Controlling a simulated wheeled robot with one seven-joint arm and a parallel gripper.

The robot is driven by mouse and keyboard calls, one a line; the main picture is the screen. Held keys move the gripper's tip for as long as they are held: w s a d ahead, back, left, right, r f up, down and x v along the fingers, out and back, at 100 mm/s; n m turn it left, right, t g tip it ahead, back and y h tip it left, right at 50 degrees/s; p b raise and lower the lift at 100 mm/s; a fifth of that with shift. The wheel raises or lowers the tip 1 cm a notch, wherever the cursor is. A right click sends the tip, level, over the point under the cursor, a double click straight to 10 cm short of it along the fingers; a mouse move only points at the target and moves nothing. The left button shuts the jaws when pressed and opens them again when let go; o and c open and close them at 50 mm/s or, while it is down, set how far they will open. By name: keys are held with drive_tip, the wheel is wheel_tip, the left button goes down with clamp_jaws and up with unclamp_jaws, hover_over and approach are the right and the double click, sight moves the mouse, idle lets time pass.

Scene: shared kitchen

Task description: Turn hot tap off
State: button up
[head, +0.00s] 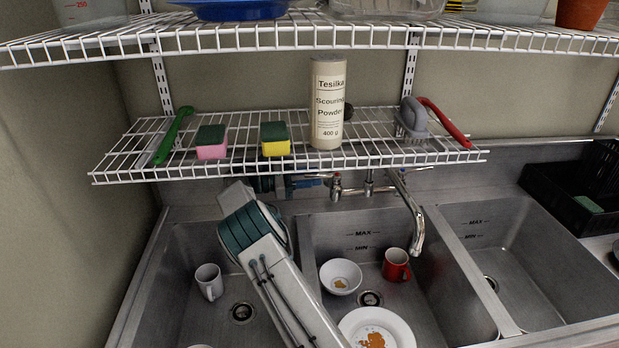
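The tap (413,215) is a chrome mixer on the wall behind the sinks, its curved spout reaching down over the middle basin. A handle with a red mark (336,186), which looks like the hot one, is at its left end, just under the wire shelf. My arm rises from the bottom and bends left of the tap. My gripper (322,181) is at the left handle, touching or very close to it. Its fingers are small and partly hidden by the shelf, so I cannot tell whether they are open or shut. No water stream is clearly visible below the spout.
The lower wire shelf (380,160) hangs just above the tap, holding scouring powder (328,104), sponges (275,139) and brushes (172,136). The middle basin holds a bowl (340,277), red mug (396,265) and plate (377,330). A white mug (209,281) is left.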

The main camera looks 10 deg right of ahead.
drive_tip(key=a+b, duration=0.1)
drive_tip(key=a, duration=0.6)
drive_tip(key=shift+w+a, duration=0.25)
drive_tip(key=shift+w, duration=0.05)
